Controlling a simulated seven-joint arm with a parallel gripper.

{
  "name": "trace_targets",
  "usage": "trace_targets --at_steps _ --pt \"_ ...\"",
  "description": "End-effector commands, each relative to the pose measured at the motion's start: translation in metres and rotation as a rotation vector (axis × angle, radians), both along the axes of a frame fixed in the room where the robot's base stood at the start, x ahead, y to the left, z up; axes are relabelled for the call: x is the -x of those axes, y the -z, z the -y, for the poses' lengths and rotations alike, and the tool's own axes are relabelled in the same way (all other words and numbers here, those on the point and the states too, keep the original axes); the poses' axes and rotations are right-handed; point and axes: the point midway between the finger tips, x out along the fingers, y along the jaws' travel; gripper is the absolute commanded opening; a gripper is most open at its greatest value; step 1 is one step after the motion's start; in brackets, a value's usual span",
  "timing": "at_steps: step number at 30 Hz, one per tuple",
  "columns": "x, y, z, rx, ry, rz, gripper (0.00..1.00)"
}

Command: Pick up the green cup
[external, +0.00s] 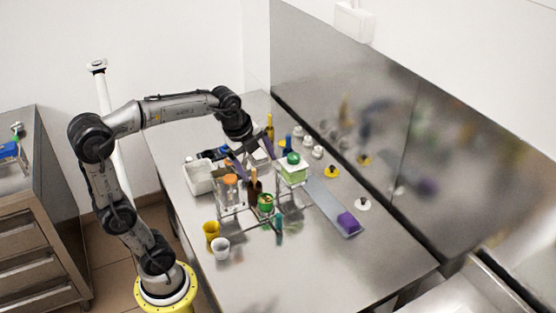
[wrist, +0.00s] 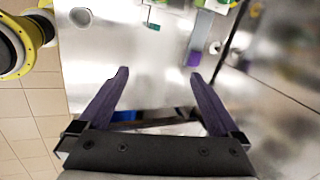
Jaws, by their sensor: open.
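A small green cup-like item (external: 265,205) with an orange-yellow patch stands at the front of the wire rack in the external view; I cannot tell for sure that it is the green cup. Another green item (external: 292,158) sits on top of a pale green box (external: 292,174). My gripper (external: 255,160) is above the back of the rack, beside the pale green box. In the wrist view its purple fingers (wrist: 158,80) are wide apart with only bare steel table between them. Green parts show cut off at the top edge of that view.
A purple block (external: 348,222) lies on a grey strip (external: 325,200). Bottles and white knobs line the back near the steel wall (external: 340,110). The front right table is clear.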

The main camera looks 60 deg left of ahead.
Motion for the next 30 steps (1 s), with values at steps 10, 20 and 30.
trace_targets --at_steps 10,20,30 --pt "-0.090 0.089 -0.100 -0.033 0.204 -0.241 0.99" --pt "-0.086 0.155 -0.141 0.041 0.119 -0.354 0.99" --pt "-0.085 0.211 -0.140 0.041 0.118 -0.353 0.99"
